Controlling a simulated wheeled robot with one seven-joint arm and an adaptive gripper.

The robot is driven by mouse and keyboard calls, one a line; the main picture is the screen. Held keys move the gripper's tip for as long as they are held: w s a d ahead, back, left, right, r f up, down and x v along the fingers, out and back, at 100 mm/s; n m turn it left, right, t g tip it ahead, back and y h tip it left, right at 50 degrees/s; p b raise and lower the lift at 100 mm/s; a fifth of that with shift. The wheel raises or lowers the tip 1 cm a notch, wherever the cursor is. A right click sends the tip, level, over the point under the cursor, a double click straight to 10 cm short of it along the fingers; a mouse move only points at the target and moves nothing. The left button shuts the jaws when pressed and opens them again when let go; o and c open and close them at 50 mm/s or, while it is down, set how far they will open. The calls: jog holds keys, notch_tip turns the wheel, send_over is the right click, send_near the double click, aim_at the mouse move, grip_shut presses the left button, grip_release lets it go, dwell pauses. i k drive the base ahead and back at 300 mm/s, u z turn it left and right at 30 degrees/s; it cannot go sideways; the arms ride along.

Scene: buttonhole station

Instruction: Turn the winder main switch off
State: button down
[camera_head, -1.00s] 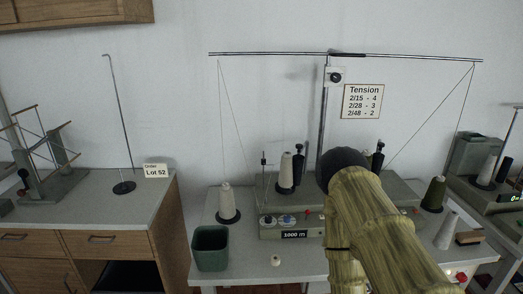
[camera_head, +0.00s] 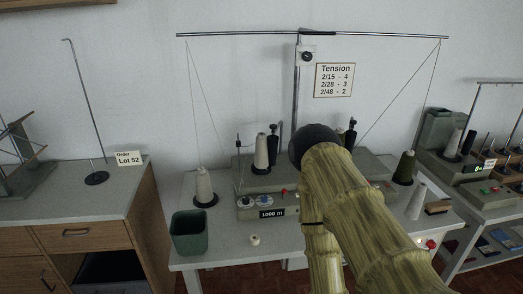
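The winder (camera_head: 262,183) is a grey-green machine on the white table, with a front panel of two knobs and a "1000 m" display (camera_head: 271,213). A small red button (camera_head: 284,191) shows on the panel at the right of the knobs. Another red control on a pale mount (camera_head: 431,244) sits at the table's front right edge. I cannot tell which of these is the main switch, or its position. My bamboo-patterned arm crosses the right half of the winder and hides part of it. My gripper is not in view.
A green bin (camera_head: 190,234) and a small white spool (camera_head: 254,240) stand at the table's front left. Cones of yarn (camera_head: 204,186) stand about the winder. A brown block (camera_head: 437,207) lies at the right. A wooden cabinet (camera_head: 140,222) is at the left, a second machine (camera_head: 484,184) at the right.

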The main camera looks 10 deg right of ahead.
aim_at(430, 244)
jog(key=z, duration=1.65)
jog(key=k, duration=0.55)
jog(key=u, duration=0.35)
jog(key=i, duration=1.05)
jog(key=z, duration=0.1)
